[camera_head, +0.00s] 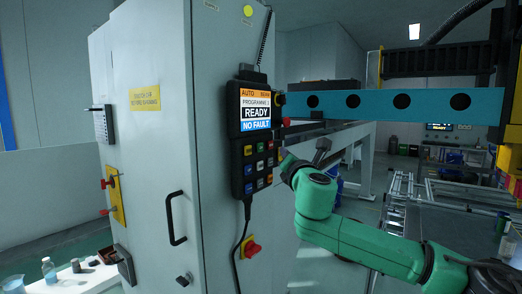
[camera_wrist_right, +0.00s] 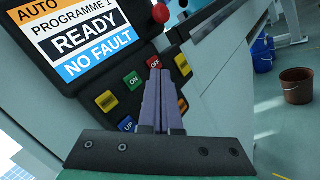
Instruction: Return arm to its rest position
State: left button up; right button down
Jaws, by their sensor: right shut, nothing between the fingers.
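My right arm (camera_head: 355,240), green, reaches in from the right in the head view, its wrist close to the right side of the control pendant (camera_head: 241,150). My right gripper (camera_head: 284,157) is shut and empty. In the wrist view its purple fingers (camera_wrist_right: 158,80) lie together, with their tips just below the red OFF button (camera_wrist_right: 154,62). I cannot tell whether they touch the keypad. The pendant screen (camera_head: 255,110) reads AUTO, PROGRAMME 1, READY, NO FAULT. My left gripper is not in view.
The pendant hangs on a tall grey cabinet (camera_head: 160,60) with a black handle (camera_head: 175,218) and a red rotary switch (camera_head: 250,248). A teal beam (camera_head: 380,103) crosses above my arm. A brown bucket (camera_wrist_right: 296,88) and a blue one (camera_wrist_right: 262,55) stand on the floor.

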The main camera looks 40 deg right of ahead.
dwell(0.4)
